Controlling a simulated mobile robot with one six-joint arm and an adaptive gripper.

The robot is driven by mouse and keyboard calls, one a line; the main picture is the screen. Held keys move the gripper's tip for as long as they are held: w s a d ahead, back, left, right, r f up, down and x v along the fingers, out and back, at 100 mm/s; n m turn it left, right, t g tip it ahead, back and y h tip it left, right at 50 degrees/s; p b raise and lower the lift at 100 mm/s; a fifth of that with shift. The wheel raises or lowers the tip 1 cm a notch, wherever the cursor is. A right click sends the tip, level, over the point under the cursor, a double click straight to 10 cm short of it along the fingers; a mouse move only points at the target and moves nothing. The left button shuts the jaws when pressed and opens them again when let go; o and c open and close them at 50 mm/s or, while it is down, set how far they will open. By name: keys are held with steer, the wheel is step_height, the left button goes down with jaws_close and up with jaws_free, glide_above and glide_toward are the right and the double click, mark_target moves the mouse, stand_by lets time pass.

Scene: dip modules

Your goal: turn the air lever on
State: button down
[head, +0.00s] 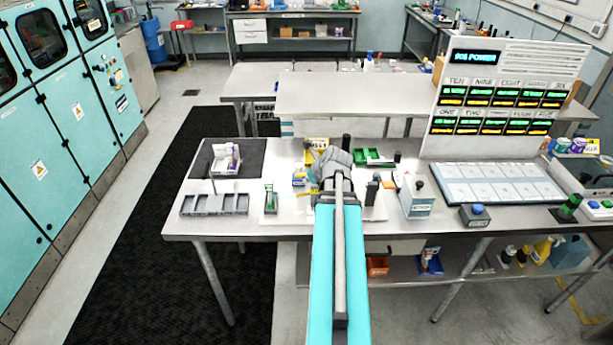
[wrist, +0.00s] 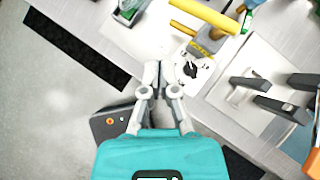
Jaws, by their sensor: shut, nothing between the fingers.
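A yellow bar-shaped handle (wrist: 208,14), likely the air lever, shows at the top of the wrist view. A black rotary knob on a white plate (wrist: 191,69) lies just right of my fingertips. My gripper (wrist: 160,72) is shut and empty, its fingertips apart from the yellow handle and to its lower left. In the head view my gripper and wrist (head: 330,165) cover much of this spot. Part of a yellow piece (head: 318,162) shows beside them. I cannot tell whether the fingertips touch the plate.
Grey upright pieces (wrist: 262,95) stand to the right. In the head view a grey divided tray (head: 214,204) is at left, a green holder (head: 270,200) beside it, and a display panel (head: 505,100) at right.

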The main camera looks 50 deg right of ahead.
steer(key=s+a+r+p, duration=0.2)
steer(key=s+r+p, duration=0.1)
steer(key=r+p, duration=0.1)
steer(key=shift+a+r, duration=0.15)
steer(key=shift+r, duration=0.3)
stand_by(0.6)
steer(key=w+a+f+n+g+y+b, duration=0.1)
steer(key=w+a+f+n+b, duration=0.15)
steer(key=a+n, duration=0.4)
steer(key=w+a+f+n+g+y+b, duration=0.1)
steer(key=w+a+f+n, duration=0.2)
steer(key=a+n, duration=0.35)
steer(key=w+a+f+n+g+y+b, duration=0.1)
steer(key=w+a+f+n+g, duration=0.15)
steer(key=a+n, duration=0.35)
steer(key=a+f+n+g+b, duration=0.1)
steer(key=a+f+n+b, duration=0.1)
steer(key=a+n, duration=0.7)
steer(key=a+f+n+g+h+b, duration=0.1)
steer(key=a+f+n+g+b, duration=0.1)
steer(key=a+n, duration=0.8)
steer(key=a+f+b, duration=0.1)
steer(key=a+f, duration=0.1)
steer(key=a, duration=0.1)
steer(key=shift+h, duration=0.3)
